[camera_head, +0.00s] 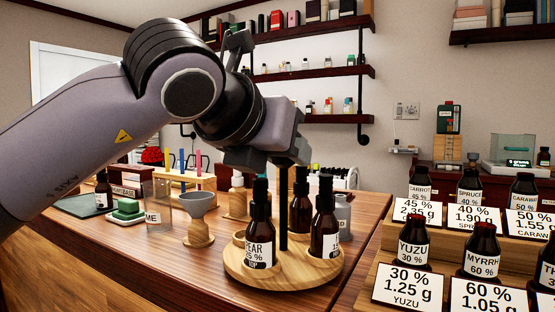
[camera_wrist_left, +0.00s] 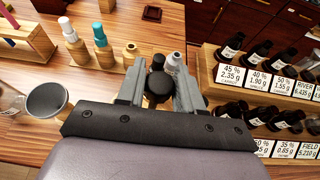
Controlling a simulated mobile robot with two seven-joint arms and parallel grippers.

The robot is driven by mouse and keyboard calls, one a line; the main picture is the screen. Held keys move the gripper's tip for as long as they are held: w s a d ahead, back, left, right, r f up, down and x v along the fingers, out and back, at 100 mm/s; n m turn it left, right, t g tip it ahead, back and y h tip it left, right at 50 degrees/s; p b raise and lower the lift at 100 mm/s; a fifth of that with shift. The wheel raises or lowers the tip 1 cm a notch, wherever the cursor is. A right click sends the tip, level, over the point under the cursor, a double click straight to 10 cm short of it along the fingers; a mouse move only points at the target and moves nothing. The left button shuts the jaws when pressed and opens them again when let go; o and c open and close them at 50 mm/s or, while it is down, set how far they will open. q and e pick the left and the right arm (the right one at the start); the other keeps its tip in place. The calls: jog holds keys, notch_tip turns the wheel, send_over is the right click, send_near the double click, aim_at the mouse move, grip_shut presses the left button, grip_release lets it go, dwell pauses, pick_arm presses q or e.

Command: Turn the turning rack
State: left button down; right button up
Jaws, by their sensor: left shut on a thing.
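The turning rack (camera_head: 283,278) is a round wooden tray with a black upright post (camera_head: 284,205) at its middle. Dark dropper bottles stand on it: one labelled PEAR 15 % TOP (camera_head: 259,238) at the front left, one at the right (camera_head: 323,236) and one behind (camera_head: 300,212). My left gripper (camera_head: 285,160) is over the rack, at the top of the post. In the left wrist view, its fingers (camera_wrist_left: 158,92) are shut on a round black knob (camera_wrist_left: 158,86), the post's top. The gripper hides much of the rack there. My right gripper is out of view.
A grey funnel on a wooden stand (camera_head: 198,215) and a glass beaker (camera_head: 158,205) stand left of the rack. A grey container (camera_head: 343,213) is close behind its right side. Tiered wooden shelves (camera_head: 385,247) with labelled bottles are to the right. The table's front left is clear.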

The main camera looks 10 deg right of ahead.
aim_at(258, 179)
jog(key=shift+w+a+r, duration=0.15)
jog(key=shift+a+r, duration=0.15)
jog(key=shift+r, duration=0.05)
pick_arm(q)
jog(key=c, duration=0.8)
grip_release()
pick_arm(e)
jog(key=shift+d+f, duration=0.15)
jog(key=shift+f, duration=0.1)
pick_arm(q)
jog(key=shift+s+a+r, duration=0.1)
jog(key=shift+s+a, duration=0.1)
jog(key=v, duration=0.6)
jog(key=shift+s+r, duration=0.15)
jog(key=shift+s, duration=0.05)
jog(key=shift+a, duration=0.15)
